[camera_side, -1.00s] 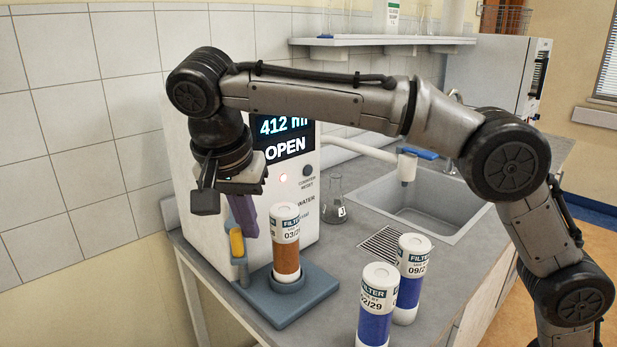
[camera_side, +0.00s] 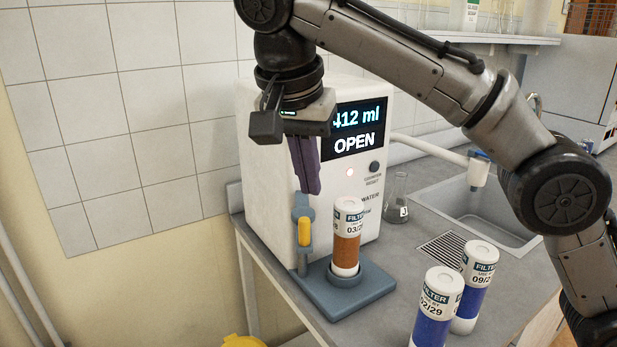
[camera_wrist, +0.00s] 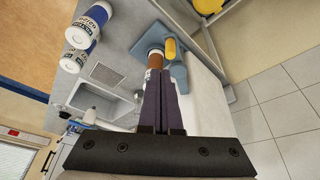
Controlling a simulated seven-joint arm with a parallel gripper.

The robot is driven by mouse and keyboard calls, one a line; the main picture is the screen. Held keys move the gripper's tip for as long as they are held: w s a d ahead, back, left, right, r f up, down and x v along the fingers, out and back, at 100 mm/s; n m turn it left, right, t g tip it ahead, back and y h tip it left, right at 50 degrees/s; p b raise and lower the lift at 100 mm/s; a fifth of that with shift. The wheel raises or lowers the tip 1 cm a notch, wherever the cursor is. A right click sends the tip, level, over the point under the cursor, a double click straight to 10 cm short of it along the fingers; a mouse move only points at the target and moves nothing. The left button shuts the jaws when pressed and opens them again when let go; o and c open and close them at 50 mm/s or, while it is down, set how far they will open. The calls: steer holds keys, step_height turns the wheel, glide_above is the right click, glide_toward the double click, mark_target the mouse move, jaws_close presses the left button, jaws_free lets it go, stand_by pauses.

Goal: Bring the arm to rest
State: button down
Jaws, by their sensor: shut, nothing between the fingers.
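My gripper (camera_side: 313,190) has two purple fingers pressed together and empty. It hangs pointing down in front of the white water unit (camera_side: 262,190), above the yellow lever handle (camera_side: 304,231) and apart from it. The unit's screen (camera_side: 354,130) reads 412 ml and OPEN. A brown filter cartridge (camera_side: 347,250) stands upright in the blue-grey holder (camera_side: 370,290) beside the lever. In the wrist view my closed fingers (camera_wrist: 160,73) cover part of the view in front of the brown cartridge (camera_wrist: 155,60); the yellow handle (camera_wrist: 171,48) shows beside it.
Two blue filter cartridges, one (camera_side: 437,305) in front of the other (camera_side: 475,285), stand on the grey counter to the right. A glass flask (camera_side: 396,200) stands by the unit, near the sink (camera_side: 470,215). A shelf hangs above. A yellow object (camera_side: 243,341) is low at the front.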

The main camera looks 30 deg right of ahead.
steer(key=s+d+r+m, duration=0.25)
steer(key=d+r, duration=0.45)
steer(key=d, duration=0.4)
steer(key=s+d+n+y, duration=0.1)
steer(key=s+d, duration=0.7)
steer(key=d, duration=0.3)
steer(key=s+d+f+n+t+y, duration=0.15)
steer(key=s+d+f+n, duration=0.25)
steer(key=s+f, duration=0.65)
step_height(320, 180, down, 13)
steer(key=s+a+n+t, duration=0.1)
steer(key=s+n+t, duration=0.1)
steer(key=n, duration=0.6)
steer(key=shift+s+a+f+y, duration=0.15)
steer(key=shift+s+a+y, duration=0.15)
steer(key=shift+y, duration=0.15)
